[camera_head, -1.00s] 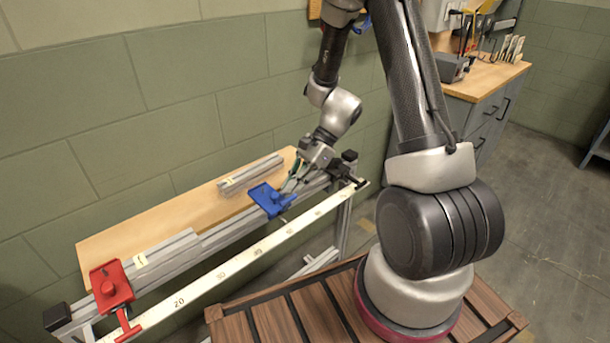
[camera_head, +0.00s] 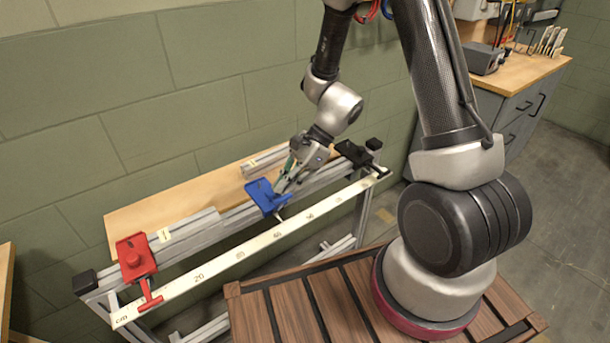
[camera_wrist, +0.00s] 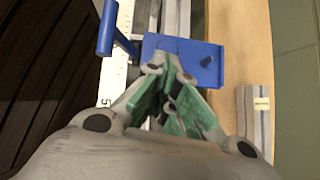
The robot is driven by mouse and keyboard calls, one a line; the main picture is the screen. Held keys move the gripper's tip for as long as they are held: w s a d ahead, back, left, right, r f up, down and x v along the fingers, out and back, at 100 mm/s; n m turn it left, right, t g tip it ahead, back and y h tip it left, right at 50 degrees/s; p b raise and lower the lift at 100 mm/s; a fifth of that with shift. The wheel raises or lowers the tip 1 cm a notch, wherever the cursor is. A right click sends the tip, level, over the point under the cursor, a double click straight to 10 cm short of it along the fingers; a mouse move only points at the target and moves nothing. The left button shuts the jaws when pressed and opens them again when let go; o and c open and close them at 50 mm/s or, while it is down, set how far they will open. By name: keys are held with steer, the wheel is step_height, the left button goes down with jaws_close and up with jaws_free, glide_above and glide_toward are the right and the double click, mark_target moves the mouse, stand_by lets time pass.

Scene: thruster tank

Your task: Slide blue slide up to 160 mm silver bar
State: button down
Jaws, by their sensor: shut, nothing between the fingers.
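The blue slide (camera_head: 268,197) sits on the rail in the head view, right of the middle of the bench. It also shows in the wrist view (camera_wrist: 180,55), with a pin-like handle to its left. My gripper (camera_head: 287,180) is just right of the blue slide and close to it; the wrist view shows its green-padded fingers (camera_wrist: 168,85) shut and empty at the slide's edge. Whether they touch it I cannot tell. One silver bar (camera_head: 190,231) with a yellow label lies along the rail right of the red stop (camera_head: 136,258). Another silver bar (camera_head: 262,161) lies on the wooden board behind.
A white ruler (camera_head: 240,253) runs along the rail's front. A black block (camera_head: 354,154) stands at the rail's right end. Bare rail separates the blue slide from the nearer silver bar. A slatted wooden platform (camera_head: 290,310) is in front.

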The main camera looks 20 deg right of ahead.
mark_target(253, 200)
steer(key=s+a, duration=0.1)
steer(key=a, duration=0.2)
steer(key=s+a, duration=0.1)
steer(key=a, duration=0.2)
steer(key=s+a, duration=0.1)
steer(key=a, duration=0.1)
steer(key=shift+a, duration=0.4)
steer(key=shift+w, duration=0.1)
